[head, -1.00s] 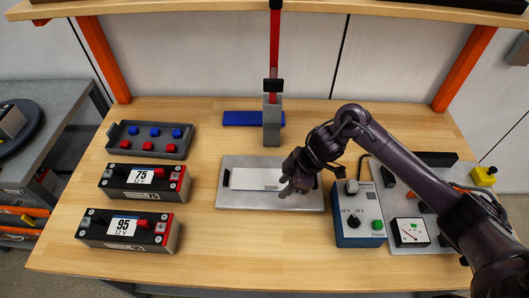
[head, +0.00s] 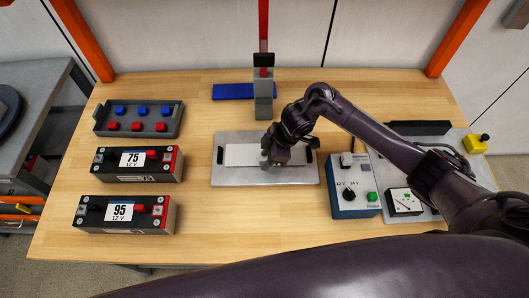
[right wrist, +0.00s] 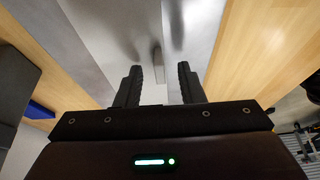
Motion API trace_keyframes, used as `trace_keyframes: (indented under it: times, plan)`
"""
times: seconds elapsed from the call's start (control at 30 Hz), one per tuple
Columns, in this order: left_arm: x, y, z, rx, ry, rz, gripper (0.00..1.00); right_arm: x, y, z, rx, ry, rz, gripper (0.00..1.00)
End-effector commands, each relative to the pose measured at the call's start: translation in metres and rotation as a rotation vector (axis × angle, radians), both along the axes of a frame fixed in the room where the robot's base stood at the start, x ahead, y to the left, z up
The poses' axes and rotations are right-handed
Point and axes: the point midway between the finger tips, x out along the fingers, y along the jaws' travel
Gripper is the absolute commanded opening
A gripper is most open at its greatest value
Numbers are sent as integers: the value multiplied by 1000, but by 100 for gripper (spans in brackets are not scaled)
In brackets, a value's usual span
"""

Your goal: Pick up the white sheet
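The white sheet (head: 241,155) lies flat on a grey metal plate (head: 230,180) in the middle of the bench, between dark end pieces. My right gripper (head: 268,160) is over the sheet and hides part of it. In the right wrist view its two dark fingers (right wrist: 160,72) are apart, with pale flat surfaces beyond them and a small grey upright piece in the gap. I cannot tell whether the fingers touch the sheet. My left gripper is not in view.
Two batteries (head: 138,163) and a tray of blue and red pieces (head: 140,119) are at left. A grey post (head: 264,104) stands behind the plate, beside a blue bar (head: 229,91). A blue switch box (head: 355,198) sits close right. Front bench wood is clear.

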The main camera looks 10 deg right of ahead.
Motion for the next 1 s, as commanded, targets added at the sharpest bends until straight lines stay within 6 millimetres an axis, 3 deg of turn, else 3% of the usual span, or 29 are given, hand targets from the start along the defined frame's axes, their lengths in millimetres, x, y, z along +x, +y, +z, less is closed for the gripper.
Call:
trace_keyframes:
  times: [0.27, 0.53, 1.0]
  plan:
    - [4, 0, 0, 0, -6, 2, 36, 0, 1, -3, 0, -1, 1, 34]
    - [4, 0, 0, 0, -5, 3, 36, 1, 1, -3, 0, -1, 0, 0]
    - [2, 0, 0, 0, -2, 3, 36, 1, 1, 1, 0, -3, 0, 0]
